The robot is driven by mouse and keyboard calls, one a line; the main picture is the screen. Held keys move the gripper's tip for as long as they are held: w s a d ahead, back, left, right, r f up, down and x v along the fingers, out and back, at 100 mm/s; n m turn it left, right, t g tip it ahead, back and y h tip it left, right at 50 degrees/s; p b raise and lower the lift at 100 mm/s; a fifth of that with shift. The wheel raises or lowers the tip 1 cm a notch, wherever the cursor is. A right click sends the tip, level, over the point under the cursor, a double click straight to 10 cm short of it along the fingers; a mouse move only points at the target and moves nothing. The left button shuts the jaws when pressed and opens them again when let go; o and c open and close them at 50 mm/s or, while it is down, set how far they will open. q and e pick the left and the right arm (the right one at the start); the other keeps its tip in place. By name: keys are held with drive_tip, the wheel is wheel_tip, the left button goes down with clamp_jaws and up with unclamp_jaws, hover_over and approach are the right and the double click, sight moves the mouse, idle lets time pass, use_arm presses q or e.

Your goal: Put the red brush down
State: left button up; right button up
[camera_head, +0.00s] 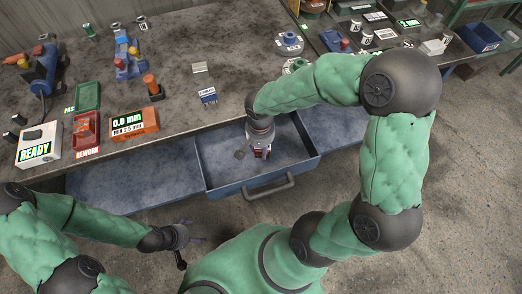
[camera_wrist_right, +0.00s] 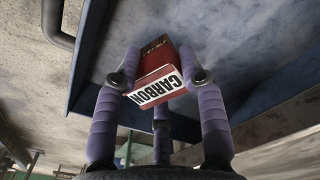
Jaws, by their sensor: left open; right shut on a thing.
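The red brush is a small red block with a white side marked "CARBON" (camera_wrist_right: 155,84). My right gripper (camera_wrist_right: 156,80) is shut on it, with purple fingers at its sides. In the head view my right gripper (camera_head: 261,152) points down inside the open blue drawer (camera_head: 222,190), and only a little red and white of the brush shows there. I cannot tell whether the brush touches the drawer floor. My left gripper (camera_head: 184,240) is open and empty, in front of the drawer and to its left, away from the brush.
A small dark flat piece (camera_head: 239,154) lies in the drawer left of my right gripper. The drawer handle (camera_head: 268,188) sticks out in front. On the bench (camera_head: 180,75) stand an orange gauge (camera_head: 135,122), a red tray (camera_head: 86,130) and a green tray (camera_head: 88,96). The drawer's left part is clear.

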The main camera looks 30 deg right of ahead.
drive_tip(key=w+f, duration=0.1)
drive_tip(key=w+d+f+b, duration=0.1)
drive_tip(key=f, duration=0.1)
drive_tip(key=w+d+f, duration=0.1)
drive_tip(key=f, duration=0.1)
drive_tip(key=shift+d+b, duration=0.15)
drive_tip(key=shift+b, duration=0.2)
drive_tip(key=shift+w+d+f+b, duration=0.15)
drive_tip(key=shift+f+b, duration=0.8)
drive_tip(key=shift+f, duration=0.65)
drive_tip(key=shift+f, duration=0.2)
drive_tip(key=o, duration=1.2)
drive_tip(key=shift+r, duration=0.15)
drive_tip(key=shift+r, duration=0.4)
wheel_tip(320, 180, up, 11)
drive_tip(key=p, duration=0.5)
drive_tip(key=shift+a+r, duration=0.15)
drive_tip(key=shift+a, duration=0.05)
